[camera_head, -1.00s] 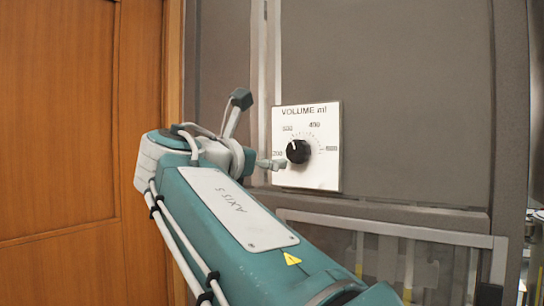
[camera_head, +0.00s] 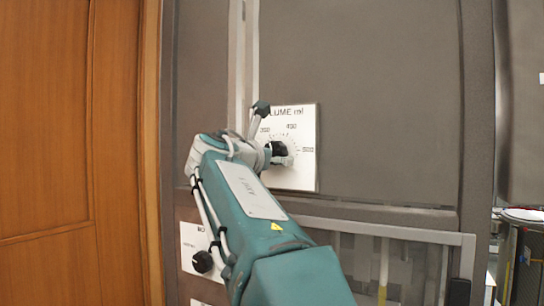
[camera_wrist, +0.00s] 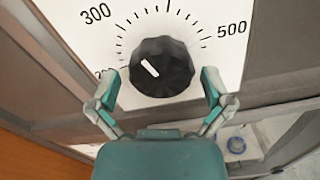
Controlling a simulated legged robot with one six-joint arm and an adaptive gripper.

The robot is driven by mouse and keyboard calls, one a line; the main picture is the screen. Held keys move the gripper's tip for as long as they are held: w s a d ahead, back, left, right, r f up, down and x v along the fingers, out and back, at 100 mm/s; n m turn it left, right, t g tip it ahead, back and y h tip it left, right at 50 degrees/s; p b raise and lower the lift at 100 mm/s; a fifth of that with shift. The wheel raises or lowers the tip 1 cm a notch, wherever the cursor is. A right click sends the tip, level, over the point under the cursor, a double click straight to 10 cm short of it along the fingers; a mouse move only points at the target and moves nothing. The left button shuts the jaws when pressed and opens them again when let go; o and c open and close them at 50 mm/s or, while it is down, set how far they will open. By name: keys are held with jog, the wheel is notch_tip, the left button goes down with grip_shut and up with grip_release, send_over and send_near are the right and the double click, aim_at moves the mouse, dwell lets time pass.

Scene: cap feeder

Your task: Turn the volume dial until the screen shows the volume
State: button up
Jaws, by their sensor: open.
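The black volume dial (camera_wrist: 162,67) sits on a white scale plate (camera_wrist: 220,50) in the wrist view. Its white pointer mark is on the upper left of the knob, toward the 200 to 300 side. My gripper (camera_wrist: 160,83) is open, with one finger on each side of the dial. I cannot tell whether the fingers touch it. In the head view the dial (camera_head: 279,149) is partly covered by my gripper (camera_head: 276,153) in front of the plate (camera_head: 300,178) headed VOLUME ml. No screen shows clearly in either view.
A second white plate with a black knob (camera_head: 203,262) is lower left, partly behind my arm. A grey framed guard (camera_head: 400,230) lies below the dial. An orange wooden door (camera_head: 45,150) stands at left. The grey panel (camera_head: 390,100) around the plate is clear.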

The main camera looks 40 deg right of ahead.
jog(key=c, duration=1)
jog(key=shift+c, duration=0.2)
jog(key=shift+m, duration=0.4)
jog(key=m, duration=0.3)
jog(key=shift+w+m, duration=0.1)
jog(key=shift+m, duration=0.2)
jog(key=m, duration=0.5)
jog(key=shift+r+m, duration=0.1)
jog(key=shift+m, duration=0.2)
jog(key=m, duration=0.4)
jog(key=shift+w, duration=0.1)
jog(key=shift+m, duration=2.5)
